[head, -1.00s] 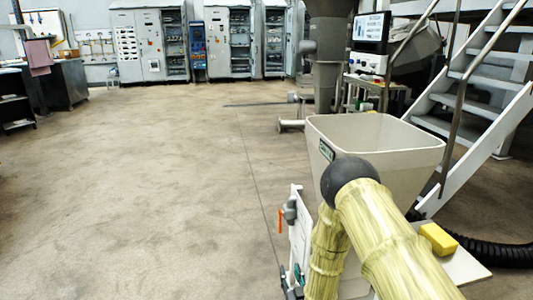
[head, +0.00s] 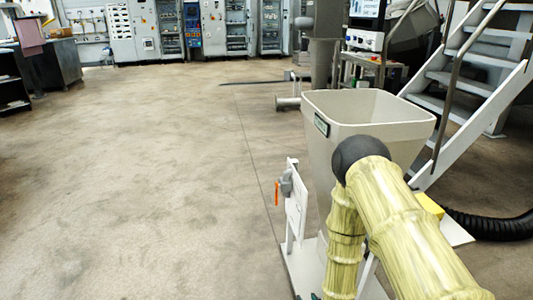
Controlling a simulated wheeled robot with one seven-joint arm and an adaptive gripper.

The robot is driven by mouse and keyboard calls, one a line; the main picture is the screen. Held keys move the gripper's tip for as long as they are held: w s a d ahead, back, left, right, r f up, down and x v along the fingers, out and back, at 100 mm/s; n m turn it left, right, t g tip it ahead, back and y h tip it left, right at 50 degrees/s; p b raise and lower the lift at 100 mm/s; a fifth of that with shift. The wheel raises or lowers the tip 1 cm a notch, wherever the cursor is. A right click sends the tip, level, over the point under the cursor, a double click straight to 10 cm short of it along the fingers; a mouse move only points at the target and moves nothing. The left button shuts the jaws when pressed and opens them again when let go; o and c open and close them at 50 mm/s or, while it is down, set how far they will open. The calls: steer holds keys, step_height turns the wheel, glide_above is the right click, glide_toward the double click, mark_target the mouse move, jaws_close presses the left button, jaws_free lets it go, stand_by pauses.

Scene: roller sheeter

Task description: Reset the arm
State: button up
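My arm shows at the lower right of the head view as pale yellow, ribbed links with a dark round joint at the bend. One link runs down out of the bottom edge, and another runs to the lower right corner. My gripper is not in the picture, so its state does not show. The arm stands in front of a beige hopper (head: 368,105) and covers part of its front wall.
A yellow block (head: 429,205) sits on a white plate (head: 455,232) right of my arm. A black ribbed hose (head: 490,224) lies beyond it. Metal stairs (head: 465,85) rise at the right. A white panel with an orange handle (head: 277,193) stands left of the arm. The left floor is clear.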

steer(key=s+d+f+m+g+h, duration=0.1)
steer(key=s+d+g, duration=0.25)
steer(key=s, duration=0.75)
steer(key=s+d+f+g, duration=0.15)
steer(key=s+g, duration=0.25)
steer(key=s, duration=0.7)
steer(key=s+d+f+m+g+h, duration=0.1)
steer(key=s+d+g, duration=0.25)
steer(key=s, duration=0.75)
step_height(320, 180, up, 28)
steer(key=p, duration=2.8)
steer(key=shift+s+d+r, duration=0.15)
steer(key=shift+s+r, duration=0.05)
steer(key=shift+s, duration=0.1)
steer(key=shift+w, duration=0.1)
